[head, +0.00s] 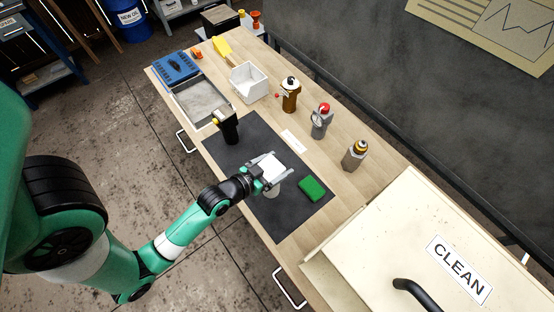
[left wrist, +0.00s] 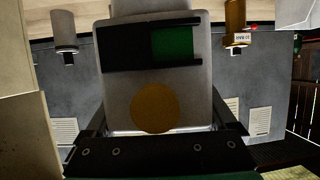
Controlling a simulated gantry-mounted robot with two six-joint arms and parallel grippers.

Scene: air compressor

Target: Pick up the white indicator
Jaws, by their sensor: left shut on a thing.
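The white indicator (head: 273,166) is a pale block in the head view, held above the dark mat. In the left wrist view the indicator (left wrist: 115,107) fills the middle; its face has an orange disc and a dark window with a green part. My left gripper (head: 268,169) is shut on it, with one finger on each side. The left gripper (left wrist: 160,125) also shows at the bottom of the left wrist view. A small pale round shape (head: 272,191) shows just below the gripper; I cannot tell what it is. My right gripper is not in view.
On the dark mat (head: 277,224) lie a green block (head: 312,188) and a black-and-yellow item (head: 229,129). Several bottles, including a red-capped one (head: 321,122), stand behind. A grey tray (head: 175,95) and white bin (head: 248,82) are farther left. A cream CLEAN box (head: 400,220) stands right.

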